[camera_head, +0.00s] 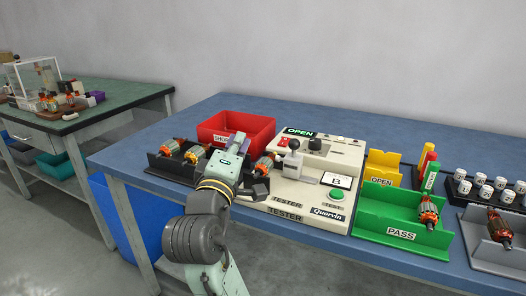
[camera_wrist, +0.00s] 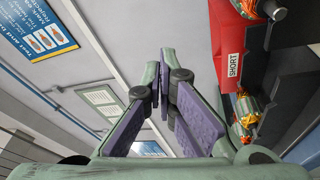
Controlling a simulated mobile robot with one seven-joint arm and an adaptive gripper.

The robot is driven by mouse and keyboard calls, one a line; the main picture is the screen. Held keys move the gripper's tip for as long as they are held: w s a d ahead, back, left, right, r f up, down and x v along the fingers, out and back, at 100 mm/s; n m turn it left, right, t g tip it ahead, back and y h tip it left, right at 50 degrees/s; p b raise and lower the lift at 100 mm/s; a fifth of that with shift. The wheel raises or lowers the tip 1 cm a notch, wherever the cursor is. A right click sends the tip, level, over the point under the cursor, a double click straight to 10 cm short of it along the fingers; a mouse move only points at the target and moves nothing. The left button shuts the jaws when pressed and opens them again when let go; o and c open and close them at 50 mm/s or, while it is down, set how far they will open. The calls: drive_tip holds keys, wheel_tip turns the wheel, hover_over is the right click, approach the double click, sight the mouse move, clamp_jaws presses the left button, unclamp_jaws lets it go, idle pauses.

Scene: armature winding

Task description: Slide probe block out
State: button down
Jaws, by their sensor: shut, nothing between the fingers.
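The cream tester (camera_head: 305,188) stands on the blue bench, with a grey block that looks like the probe block (camera_head: 292,164) on its top. The block does not show in the wrist view. My arm hides part of the tester's left side in the head view.
A red SHORT bin (camera_head: 236,128) stands behind my arm. A dark rack (camera_head: 170,166) with copper armatures is at left. A green PASS bin (camera_head: 388,234) holding an armature and a yellow OPEN bin (camera_head: 382,165) stand right of the tester. The bench's back right is clear.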

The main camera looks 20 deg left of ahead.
sight(293, 157)
drive_tip(key=d+f+h, duration=0.1)
drive_tip(key=w+d+f+h, duration=0.1)
drive_tip(key=f, duration=0.1)
drive_tip(key=shift+w+d+g, duration=0.1)
drive_tip(key=shift+d+g, duration=0.05)
drive_tip(key=shift+g, duration=0.25)
drive_tip(key=shift+w, duration=0.1)
drive_tip(key=w+d+p, duration=0.1)
drive_tip(key=w+d, duration=0.1)
drive_tip(key=w, duration=0.7)
drive_tip(key=shift+d+f+p, duration=0.15)
drive_tip(key=shift+d+p, duration=0.15)
drive_tip(key=shift+p, duration=0.05)
